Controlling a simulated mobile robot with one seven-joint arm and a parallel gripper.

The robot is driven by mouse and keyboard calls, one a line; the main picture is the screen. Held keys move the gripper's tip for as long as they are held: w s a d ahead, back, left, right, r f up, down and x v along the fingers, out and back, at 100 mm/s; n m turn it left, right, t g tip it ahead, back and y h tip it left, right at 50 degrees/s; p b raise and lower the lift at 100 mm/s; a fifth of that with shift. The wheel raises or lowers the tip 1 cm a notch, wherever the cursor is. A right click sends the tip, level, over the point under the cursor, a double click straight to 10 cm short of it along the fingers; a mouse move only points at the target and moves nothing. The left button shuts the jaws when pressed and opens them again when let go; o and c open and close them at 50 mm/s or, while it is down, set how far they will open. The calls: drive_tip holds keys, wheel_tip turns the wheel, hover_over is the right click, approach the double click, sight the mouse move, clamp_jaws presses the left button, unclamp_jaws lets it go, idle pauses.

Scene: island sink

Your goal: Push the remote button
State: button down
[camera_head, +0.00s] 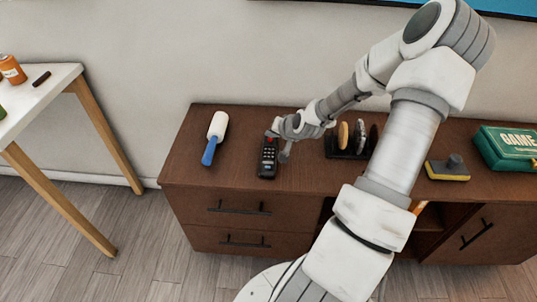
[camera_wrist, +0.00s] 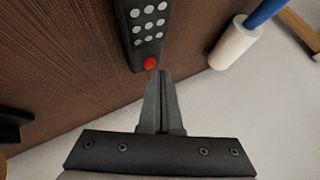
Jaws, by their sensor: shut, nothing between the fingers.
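The black remote (camera_head: 267,160) lies on the brown wooden cabinet top, left of its middle. In the wrist view the remote (camera_wrist: 146,35) shows several grey buttons and a red button (camera_wrist: 151,64) near its end. My gripper (camera_head: 284,154) is at the remote in the head view, and its tip lies beside the remote's right side. In the wrist view my gripper (camera_wrist: 161,75) has its fingers together, with the tips just beside and below the red button. Whether the tips touch the button or hover above it, I cannot tell.
A lint roller with a blue handle (camera_head: 209,152) lies left of the remote. A dark rack (camera_head: 335,152) with brushes stands to the right. A brush (camera_head: 448,172) and a green game box (camera_head: 507,149) lie farther right. A white table (camera_head: 35,100) stands at the left.

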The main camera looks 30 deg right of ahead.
drive_tip(key=shift+r, duration=0.3)
wheel_tip(320, 180, up, 6)
drive_tip(key=p, duration=0.6)
drive_tip(key=shift+a, duration=0.1)
idle(0.4)
